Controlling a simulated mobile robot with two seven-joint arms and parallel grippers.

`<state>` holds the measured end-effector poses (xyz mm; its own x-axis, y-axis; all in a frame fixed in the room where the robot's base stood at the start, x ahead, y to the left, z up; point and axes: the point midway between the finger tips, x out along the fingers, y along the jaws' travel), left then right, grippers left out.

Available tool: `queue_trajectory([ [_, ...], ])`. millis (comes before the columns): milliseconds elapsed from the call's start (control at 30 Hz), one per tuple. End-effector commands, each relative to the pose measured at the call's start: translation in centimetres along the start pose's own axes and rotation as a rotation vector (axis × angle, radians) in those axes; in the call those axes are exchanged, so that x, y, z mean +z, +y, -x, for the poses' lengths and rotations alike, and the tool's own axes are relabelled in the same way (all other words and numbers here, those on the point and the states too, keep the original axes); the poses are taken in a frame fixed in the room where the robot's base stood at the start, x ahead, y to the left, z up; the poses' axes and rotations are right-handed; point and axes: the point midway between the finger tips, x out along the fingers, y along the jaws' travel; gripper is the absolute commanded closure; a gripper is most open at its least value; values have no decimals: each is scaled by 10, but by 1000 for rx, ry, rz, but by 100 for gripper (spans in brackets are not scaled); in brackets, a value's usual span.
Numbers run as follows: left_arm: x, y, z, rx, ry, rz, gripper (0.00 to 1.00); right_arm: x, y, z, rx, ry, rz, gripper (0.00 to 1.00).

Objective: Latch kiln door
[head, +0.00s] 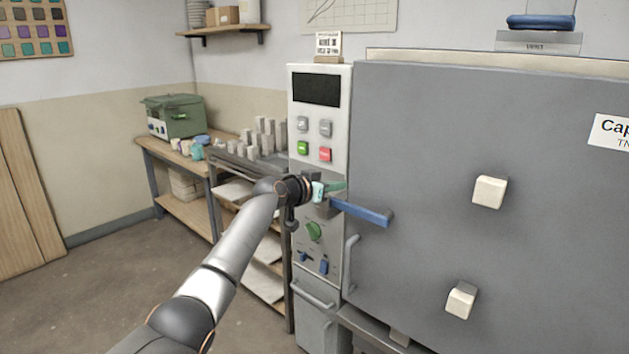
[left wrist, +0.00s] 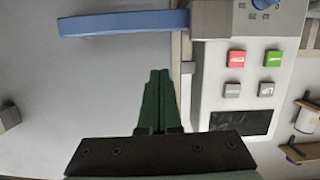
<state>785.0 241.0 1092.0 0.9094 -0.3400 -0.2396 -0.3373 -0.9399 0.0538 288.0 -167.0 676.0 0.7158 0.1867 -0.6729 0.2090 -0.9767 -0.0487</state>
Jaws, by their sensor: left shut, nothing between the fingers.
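The grey kiln door (head: 425,150) fills the right of the head view and looks closed against the kiln front. A blue latch handle (head: 362,212) lies across the door's left edge, nearly level, its free end over the door. It also shows at the top of the left wrist view (left wrist: 122,22). My left gripper (head: 335,187) is shut and empty at the seam between control panel and door, just above the handle in the head view. In the left wrist view its green fingers (left wrist: 158,95) are together, apart from the handle. My right gripper is not in view.
The control panel (head: 317,120) with buttons stands left of the door. Two pale blocks (head: 489,192) stick out from the door. A vertical grey bar handle (head: 350,263) is below the latch. A workbench (head: 180,152) and shelves stand at the left; open floor lies before them.

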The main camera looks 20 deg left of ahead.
Motion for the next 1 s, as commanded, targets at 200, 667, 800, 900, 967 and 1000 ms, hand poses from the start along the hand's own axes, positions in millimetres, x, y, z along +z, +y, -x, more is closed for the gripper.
queue_trajectory([
  [200, 2, 0, 22, -1, -1, -3, 100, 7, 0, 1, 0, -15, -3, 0],
  [667, 2, 1, 76, 0, -1, -3, 100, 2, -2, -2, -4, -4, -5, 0],
  [800, 2, 2, 86, 0, -1, -2, 100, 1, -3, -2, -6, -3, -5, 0],
  [900, 2, 2, 89, 1, -2, -2, 100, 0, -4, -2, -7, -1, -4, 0],
  [967, 2, 2, 90, 1, -2, -2, 100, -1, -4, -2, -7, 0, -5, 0],
  [1000, 2, 2, 90, 1, -2, -1, 100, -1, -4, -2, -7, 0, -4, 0],
])
